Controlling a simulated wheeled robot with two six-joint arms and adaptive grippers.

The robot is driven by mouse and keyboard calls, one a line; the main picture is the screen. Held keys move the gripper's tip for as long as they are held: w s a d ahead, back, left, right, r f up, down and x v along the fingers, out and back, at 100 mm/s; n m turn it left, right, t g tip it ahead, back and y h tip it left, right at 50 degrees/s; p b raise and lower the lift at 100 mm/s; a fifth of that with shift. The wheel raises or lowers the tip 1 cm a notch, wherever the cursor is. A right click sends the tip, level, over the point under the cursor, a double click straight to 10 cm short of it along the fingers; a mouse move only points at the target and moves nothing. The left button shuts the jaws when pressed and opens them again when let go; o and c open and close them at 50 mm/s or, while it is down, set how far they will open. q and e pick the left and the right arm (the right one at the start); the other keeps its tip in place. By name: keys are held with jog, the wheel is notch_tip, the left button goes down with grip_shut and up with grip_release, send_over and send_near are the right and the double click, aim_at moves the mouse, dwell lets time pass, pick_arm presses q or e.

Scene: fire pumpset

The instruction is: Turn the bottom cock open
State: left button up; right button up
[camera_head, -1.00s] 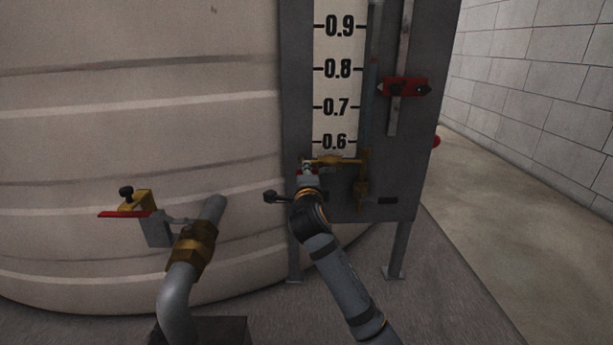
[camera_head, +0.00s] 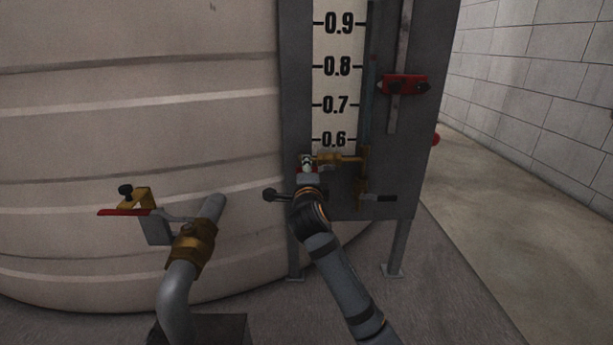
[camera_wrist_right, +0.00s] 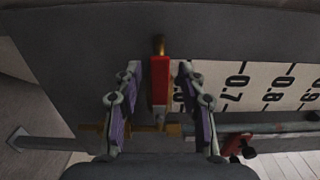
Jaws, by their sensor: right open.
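The bottom cock is a brass valve (camera_head: 338,159) at the foot of the gauge board. In the right wrist view its red handle (camera_wrist_right: 160,80) has a brass end and stands between my fingers. My right gripper (camera_wrist_right: 162,108) is open, one finger on each side of the red handle, with visible gaps. In the head view my right gripper (camera_head: 308,167) is at the left end of the brass valve and partly hides the handle. My left gripper is not in view.
A scale board (camera_head: 337,70) rises above the valve. A red slider (camera_head: 404,85) is at the right. A pipe valve with a red handle (camera_head: 125,212) stands at the left by the tank (camera_head: 130,120). Floor at the right is clear.

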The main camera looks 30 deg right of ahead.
jog(key=v, duration=1.1)
jog(key=shift+s, duration=0.35)
jog(key=shift+a, duration=0.1)
